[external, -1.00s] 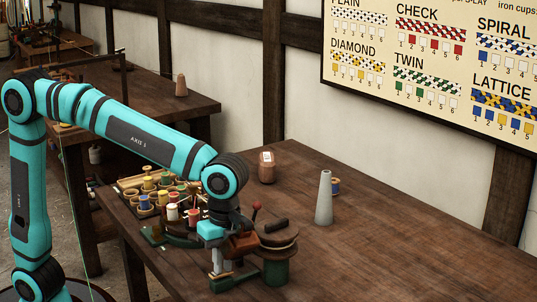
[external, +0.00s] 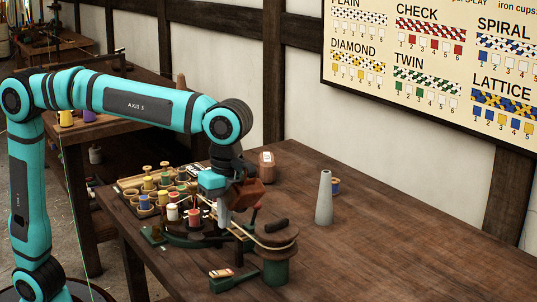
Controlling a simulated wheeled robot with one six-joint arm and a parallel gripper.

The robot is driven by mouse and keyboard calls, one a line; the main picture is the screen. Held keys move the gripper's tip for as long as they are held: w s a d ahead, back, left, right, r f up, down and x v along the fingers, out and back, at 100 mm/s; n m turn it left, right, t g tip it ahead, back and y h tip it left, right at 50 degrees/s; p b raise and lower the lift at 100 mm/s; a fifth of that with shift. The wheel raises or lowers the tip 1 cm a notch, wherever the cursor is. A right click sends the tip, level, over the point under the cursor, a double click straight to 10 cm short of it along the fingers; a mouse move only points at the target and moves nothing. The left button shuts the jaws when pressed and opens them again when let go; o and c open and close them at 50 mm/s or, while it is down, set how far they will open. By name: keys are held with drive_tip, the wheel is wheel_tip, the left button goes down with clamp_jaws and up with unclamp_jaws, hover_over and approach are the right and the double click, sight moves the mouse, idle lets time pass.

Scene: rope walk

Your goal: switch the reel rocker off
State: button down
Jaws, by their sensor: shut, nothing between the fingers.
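The reel rocker (external: 221,273) appears to be the small orange-and-pale piece on a low green box (external: 232,283) at the table's front edge. It is in plain view with nothing over it. Its tilt is too small to read. Beside it, on the right, stands the green reel (external: 276,266) with a round wooden top and a dark handle. My gripper (external: 224,222) points down, shut and empty.
A tray of coloured bobbins (external: 150,190) lies left of my gripper. The table's right side (external: 420,250) is clear.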

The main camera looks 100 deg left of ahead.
sight(218, 273)
drive_tip(key=shift+r, duration=1.2)
drive_tip(key=shift+w+a, duration=0.1)
drive_tip(key=shift+w+a+g+h, duration=0.25)
drive_tip(key=shift+w+g+h, duration=0.15)
drive_tip(key=shift+g+h, duration=0.15)
drive_tip(key=x, duration=1.4)
drive_tip(key=shift+s, duration=0.1)
